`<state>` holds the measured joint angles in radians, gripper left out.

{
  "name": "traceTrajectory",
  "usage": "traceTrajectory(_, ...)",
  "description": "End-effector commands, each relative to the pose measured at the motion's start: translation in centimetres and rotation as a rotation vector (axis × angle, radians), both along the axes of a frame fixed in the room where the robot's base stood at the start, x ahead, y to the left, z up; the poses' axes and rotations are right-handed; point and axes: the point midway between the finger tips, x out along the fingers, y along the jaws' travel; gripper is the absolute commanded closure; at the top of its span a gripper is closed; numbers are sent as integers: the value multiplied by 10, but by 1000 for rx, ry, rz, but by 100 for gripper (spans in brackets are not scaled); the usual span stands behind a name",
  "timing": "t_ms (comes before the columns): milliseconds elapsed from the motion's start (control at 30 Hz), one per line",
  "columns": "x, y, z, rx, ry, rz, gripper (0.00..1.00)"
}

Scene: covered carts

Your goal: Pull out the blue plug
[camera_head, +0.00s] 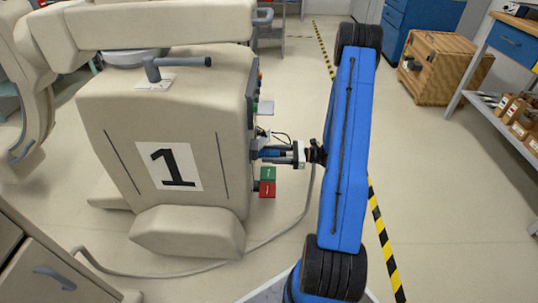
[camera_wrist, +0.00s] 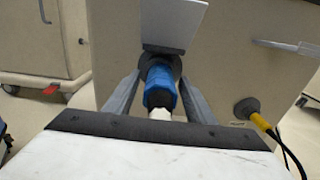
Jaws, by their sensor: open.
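The blue plug (camera_wrist: 160,86) sits at the side of the cart, under a grey flap, in the wrist view. In the head view the plug (camera_head: 269,153) shows small at the right side of the cart (camera_head: 140,120) marked 1. My gripper (camera_wrist: 160,92) is open, with one finger on each side of the plug. In the head view my gripper (camera_head: 280,154) reaches the cart's side from the right. Whether the fingers touch the plug cannot be told. The flap (camera_wrist: 172,24) hides what lies above the plug.
A yellow plug (camera_wrist: 247,108) with a cable is at the lower right of the panel. Green and red boxes (camera_head: 267,182) are below my gripper. A grey cable (camera_head: 285,228) lies on the floor. A wooden crate (camera_head: 440,65) and a shelf (camera_head: 500,110) stand at right.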

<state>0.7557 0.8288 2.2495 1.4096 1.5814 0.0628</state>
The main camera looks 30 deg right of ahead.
Motion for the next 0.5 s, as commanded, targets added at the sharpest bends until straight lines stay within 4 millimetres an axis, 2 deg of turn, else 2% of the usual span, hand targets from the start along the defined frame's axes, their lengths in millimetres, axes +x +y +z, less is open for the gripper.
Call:
traceTrajectory(200, 6, 9, 0, 0, 0, 0, 50)
traceTrajectory(500, 7, 10, 0, 0, 0, 0, 50)
